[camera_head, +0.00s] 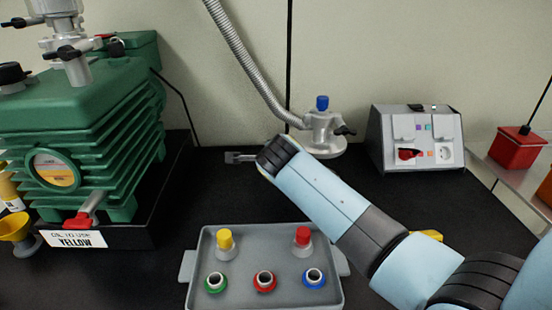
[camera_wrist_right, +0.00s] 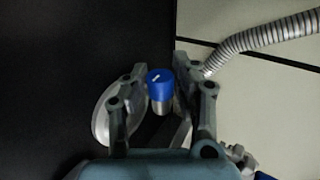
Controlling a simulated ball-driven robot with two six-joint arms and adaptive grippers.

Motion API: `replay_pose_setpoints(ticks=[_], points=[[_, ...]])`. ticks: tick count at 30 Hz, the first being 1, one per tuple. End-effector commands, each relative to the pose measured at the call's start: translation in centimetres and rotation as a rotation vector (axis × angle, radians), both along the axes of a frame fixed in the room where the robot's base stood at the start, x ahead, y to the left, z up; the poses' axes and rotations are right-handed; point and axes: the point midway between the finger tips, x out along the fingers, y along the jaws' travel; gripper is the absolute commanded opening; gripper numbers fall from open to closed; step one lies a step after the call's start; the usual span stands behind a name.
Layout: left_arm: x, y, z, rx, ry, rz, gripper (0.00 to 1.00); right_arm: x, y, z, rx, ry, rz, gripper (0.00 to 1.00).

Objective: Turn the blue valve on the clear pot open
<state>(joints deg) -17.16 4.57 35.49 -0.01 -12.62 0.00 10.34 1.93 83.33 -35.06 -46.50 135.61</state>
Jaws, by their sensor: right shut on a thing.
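In my right wrist view the blue valve (camera_wrist_right: 160,76), a blue cap with a white mark on a grey stem, stands between the fingers of my right gripper (camera_wrist_right: 160,70), which is shut on it. The exact contact is dark and hard to make out. A pale rounded body (camera_wrist_right: 103,118) shows beside the left finger. In the head view a blue cap (camera_head: 322,103) tops a metal fitting (camera_head: 325,128) at the back. I cannot make out clear pot walls. My left gripper is out of view.
A ribbed metal hose (camera_head: 250,65) runs down to the fitting. A grey control box (camera_head: 418,140) stands to its right, a green pump (camera_head: 85,125) to the left. A grey tray (camera_head: 192,295) with coloured fittings lies in front. A red box (camera_head: 517,147) stands far right.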

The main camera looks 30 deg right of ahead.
Motion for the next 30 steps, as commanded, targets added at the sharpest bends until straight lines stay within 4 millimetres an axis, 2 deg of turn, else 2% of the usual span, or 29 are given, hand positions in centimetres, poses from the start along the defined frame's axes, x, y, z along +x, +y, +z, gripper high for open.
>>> replay_pose_setpoints(ticks=[2, 3, 8, 16, 20, 30], points=[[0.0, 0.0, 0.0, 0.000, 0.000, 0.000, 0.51, 0.0, 0.0, -0.1, 0.002, 0.001, -0.001, 0.00], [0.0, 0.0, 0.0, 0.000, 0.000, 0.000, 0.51, 0.0, 0.0, -0.1, 0.002, 0.001, -0.001, 0.29], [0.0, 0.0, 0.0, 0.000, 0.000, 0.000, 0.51, 0.0, 0.0, -0.1, 0.001, 0.002, 0.000, 0.50], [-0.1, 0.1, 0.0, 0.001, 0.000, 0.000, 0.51, 0.0, 0.0, 0.0, 0.001, 0.001, 0.000, 0.51], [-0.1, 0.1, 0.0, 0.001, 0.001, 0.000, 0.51, -0.7, 0.5, 0.4, 0.002, 0.000, 0.000, 0.51], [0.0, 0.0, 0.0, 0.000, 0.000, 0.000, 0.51, -5.8, 3.7, 4.2, 0.004, 0.000, 0.000, 0.51]])
